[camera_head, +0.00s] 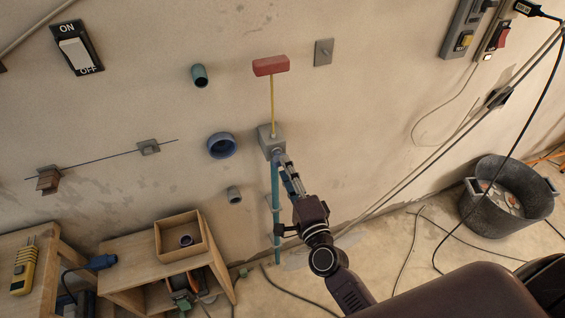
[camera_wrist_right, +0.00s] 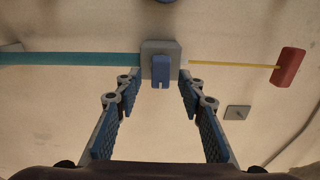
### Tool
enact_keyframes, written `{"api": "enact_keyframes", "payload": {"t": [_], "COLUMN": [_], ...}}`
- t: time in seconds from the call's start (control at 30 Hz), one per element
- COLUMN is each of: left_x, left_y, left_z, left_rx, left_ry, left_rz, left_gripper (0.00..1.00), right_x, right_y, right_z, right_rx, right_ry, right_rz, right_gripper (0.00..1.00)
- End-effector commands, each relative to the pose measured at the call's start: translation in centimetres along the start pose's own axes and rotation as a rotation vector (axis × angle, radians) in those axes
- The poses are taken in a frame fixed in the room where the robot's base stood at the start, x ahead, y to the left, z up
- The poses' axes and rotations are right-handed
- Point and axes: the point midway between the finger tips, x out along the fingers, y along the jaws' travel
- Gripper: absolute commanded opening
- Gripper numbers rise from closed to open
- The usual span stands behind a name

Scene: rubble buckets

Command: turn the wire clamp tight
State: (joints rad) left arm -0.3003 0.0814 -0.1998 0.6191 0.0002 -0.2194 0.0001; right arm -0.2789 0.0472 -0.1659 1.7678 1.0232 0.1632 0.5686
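A grey box (camera_head: 266,136) is on the wall, with a yellow rod or wire (camera_head: 272,100) rising to a red block (camera_head: 270,66) and a teal pipe (camera_head: 275,200) below. In the right wrist view a blue tab (camera_wrist_right: 160,69), possibly the clamp's turning part, stands on the grey box (camera_wrist_right: 173,48). My right gripper (camera_head: 284,164) reaches up to the box. In its wrist view its fingers (camera_wrist_right: 156,84) are spread, one on each side of the tab, with visible gaps. Contact is not visible. My left gripper is not in view.
A dark line (camera_head: 95,163) with a brown piece (camera_head: 48,179) and a grey plate (camera_head: 148,147) is on the wall at left. Pipe stubs (camera_head: 221,145) project nearby. A wooden bench (camera_head: 130,275) is below left; a rubble bucket (camera_head: 500,215) is at right. Cables cross the floor.

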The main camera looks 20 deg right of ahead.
Motion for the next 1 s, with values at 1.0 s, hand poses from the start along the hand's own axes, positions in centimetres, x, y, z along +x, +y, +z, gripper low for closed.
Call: {"api": "enact_keyframes", "payload": {"t": [1.0], "left_x": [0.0], "left_y": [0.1], "left_z": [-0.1], "left_rx": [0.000], "left_ry": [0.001], "left_rz": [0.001], "left_gripper": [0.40], "right_x": [-8.3], "right_y": [0.0], "right_z": [0.0], "right_rx": [0.000], "right_ry": [0.000], "right_rz": [0.000], "right_gripper": [0.36]}}
